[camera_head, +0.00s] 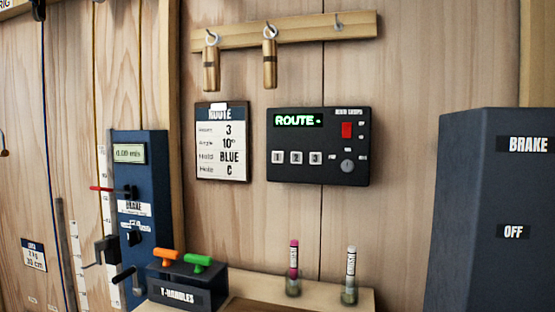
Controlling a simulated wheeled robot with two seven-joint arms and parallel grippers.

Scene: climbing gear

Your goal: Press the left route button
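The black route panel (319,146) is mounted on the wooden wall near the middle of the head view. Its lit green display (298,120) reads "ROUTE-". Below the display are three pale square buttons marked 1, 2 and 3. The left route button, marked 1 (278,157), is at the left of the row and nothing covers it. The panel also has a red switch (347,130) and a round grey knob (347,166) on its right side. Neither of my grippers shows in this view.
A route card (223,143) hangs left of the panel, and a wooden peg rail (320,30) is above. Below are a T-handles box (187,287) and two markers on a ledge (265,303). Blue brake units stand left (150,190) and right (480,200).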

